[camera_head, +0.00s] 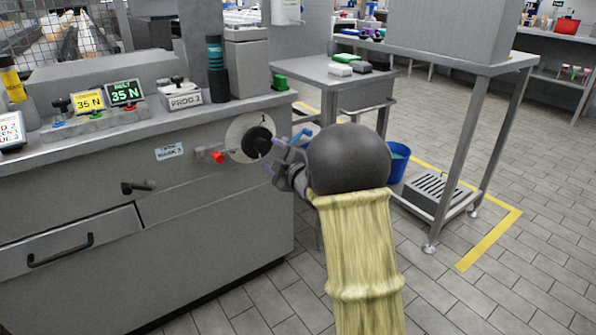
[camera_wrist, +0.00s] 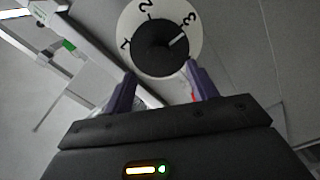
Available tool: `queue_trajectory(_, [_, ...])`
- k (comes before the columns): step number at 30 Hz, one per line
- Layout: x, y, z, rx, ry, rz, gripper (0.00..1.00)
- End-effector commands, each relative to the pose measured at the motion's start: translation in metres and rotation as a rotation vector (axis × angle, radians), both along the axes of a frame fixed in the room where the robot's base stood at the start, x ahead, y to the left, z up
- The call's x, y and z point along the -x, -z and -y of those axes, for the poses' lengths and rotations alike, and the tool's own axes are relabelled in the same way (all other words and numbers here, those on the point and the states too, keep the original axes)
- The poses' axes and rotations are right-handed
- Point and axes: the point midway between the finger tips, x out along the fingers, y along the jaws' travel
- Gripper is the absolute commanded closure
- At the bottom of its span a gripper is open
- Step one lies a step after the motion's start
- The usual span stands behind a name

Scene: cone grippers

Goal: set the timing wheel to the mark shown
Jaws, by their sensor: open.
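The timing wheel is a black round knob (camera_head: 257,141) on a pale dial on the machine's front. In the wrist view the knob (camera_wrist: 158,48) sits on a white dial (camera_wrist: 128,25) marked 1, 2 and 3. A white line on the knob points up and right, toward the 3. My gripper (camera_head: 275,156) is open in front of the knob. In the wrist view its two purple fingers (camera_wrist: 161,88) are spread below the knob, with nothing between them. A small label (camera_head: 169,151) left of the dial seems to read mark 3, but it is blurred.
A red button (camera_head: 217,157) sticks out just left of the dial. A lever handle (camera_head: 138,187) and a drawer (camera_head: 70,240) are farther left. A steel table (camera_head: 335,75) and a blue bucket (camera_head: 398,162) stand to the right. The tiled floor at front right is clear.

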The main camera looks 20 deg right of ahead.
Motion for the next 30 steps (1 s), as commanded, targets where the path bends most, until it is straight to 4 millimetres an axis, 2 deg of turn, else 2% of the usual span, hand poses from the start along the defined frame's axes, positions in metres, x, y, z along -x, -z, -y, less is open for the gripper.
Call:
queue_trajectory(18, [0.103, -0.001, 0.034, 0.000, 0.002, -0.002, 0.42])
queue_trajectory(23, [0.114, 0.000, 0.037, 0.000, 0.001, 0.000, 0.42])
queue_trajectory(30, [0.114, 0.000, 0.037, 0.001, 0.000, -0.001, 0.42])
